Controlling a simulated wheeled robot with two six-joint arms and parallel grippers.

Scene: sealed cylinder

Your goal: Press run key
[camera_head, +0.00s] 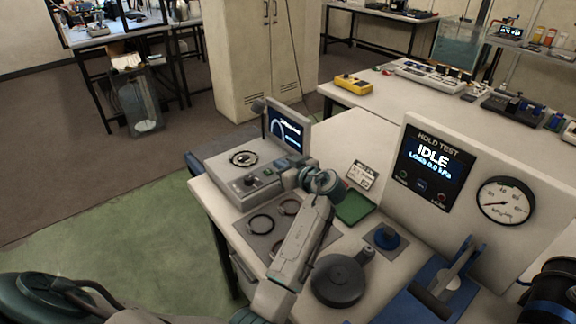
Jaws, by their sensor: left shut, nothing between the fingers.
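My left gripper (281,179) is shut and empty. It points left at the front of a grey bench machine (222,178), close to its front panel with a dark knob (250,181); I cannot tell whether it touches. My arm and wrist hide the right part of that panel. A lit screen (286,131) stands at the machine's back. To the right, a hold test panel (475,150) reads IDLE and LOSS 0.0 kPa, with small green, blue and red keys (421,185) under the text. No key is legibly marked run.
A green tray (355,207), a small sign (362,174), a dark round lidded part (338,281), a blue knob (387,238) and a blue lever fixture (440,290) stand on the bench. A pressure gauge (506,201) is on the panel. Green floor lies left.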

